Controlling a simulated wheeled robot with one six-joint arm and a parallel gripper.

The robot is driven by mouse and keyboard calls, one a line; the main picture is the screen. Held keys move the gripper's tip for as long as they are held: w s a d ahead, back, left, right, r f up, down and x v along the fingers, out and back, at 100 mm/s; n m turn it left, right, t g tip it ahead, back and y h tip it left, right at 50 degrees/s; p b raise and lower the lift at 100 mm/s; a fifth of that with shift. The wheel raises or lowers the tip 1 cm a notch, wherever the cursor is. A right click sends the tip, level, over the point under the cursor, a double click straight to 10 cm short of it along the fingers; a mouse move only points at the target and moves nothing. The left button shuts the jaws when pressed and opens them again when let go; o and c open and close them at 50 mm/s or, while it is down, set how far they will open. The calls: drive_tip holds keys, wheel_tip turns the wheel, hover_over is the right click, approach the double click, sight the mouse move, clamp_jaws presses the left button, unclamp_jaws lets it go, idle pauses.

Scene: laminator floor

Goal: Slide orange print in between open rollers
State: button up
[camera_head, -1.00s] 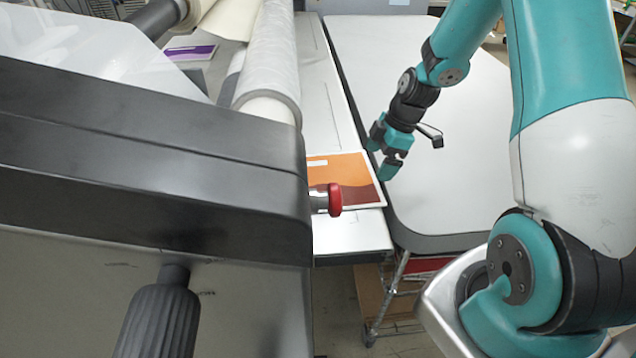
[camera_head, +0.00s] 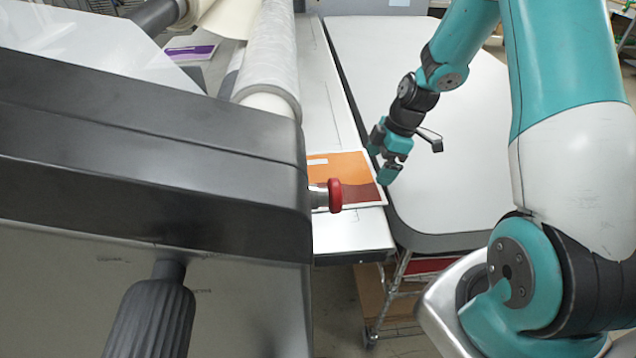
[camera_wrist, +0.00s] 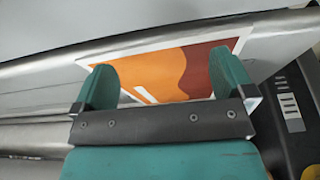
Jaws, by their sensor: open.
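The orange print (camera_head: 346,166), orange with a dark red-brown part and a white border, lies flat on the laminator's feed table (camera_head: 350,232). Its left part is hidden behind the laminator housing and a red knob. My gripper (camera_head: 384,168) is at the print's right edge in the head view. In the wrist view the print (camera_wrist: 160,75) lies ahead of my gripper (camera_wrist: 167,82), between and beyond its two spread teal fingers. The gripper is open and empty. I cannot tell whether the fingertips touch the print. A pale roller (camera_head: 270,65) runs along the table's left side; the roller gap is not clear.
The dark laminator housing (camera_head: 150,150) fills the left, with the red knob (camera_head: 335,195) sticking out near the print. A white side table (camera_head: 450,130) with a dark rim stands at the right, its top clear. A purple print (camera_head: 190,52) lies behind the rollers.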

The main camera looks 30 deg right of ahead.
sight(344, 180)
drive_tip(key=shift+f+b, duration=0.7)
drive_tip(key=shift+f, duration=0.25)
drive_tip(key=shift+s+d, duration=0.1)
drive_tip(key=shift+d, duration=0.15)
idle(0.6)
drive_tip(key=shift+s+a, duration=0.4)
drive_tip(key=shift+s, duration=0.4)
drive_tip(key=shift+w+a, duration=0.35)
drive_tip(key=shift+a, duration=0.5)
drive_tip(key=shift+w+a, duration=0.35)
drive_tip(key=shift+a, duration=0.5)
drive_tip(key=shift+w+a, duration=0.35)
drive_tip(key=shift+a, duration=0.5)
drive_tip(key=shift+s+d+b, duration=0.1)
drive_tip(key=shift+d+b, duration=0.15)
drive_tip(key=shift+b, duration=0.05)
idle(0.5)
drive_tip(key=shift+w+d, duration=0.15)
drive_tip(key=shift+w, duration=0.15)
drive_tip(key=shift+w+a, duration=0.3)
drive_tip(key=shift+a, duration=0.4)
drive_tip(key=shift+w+a, duration=0.25)
drive_tip(key=shift+a, duration=0.45)
idle(0.3)
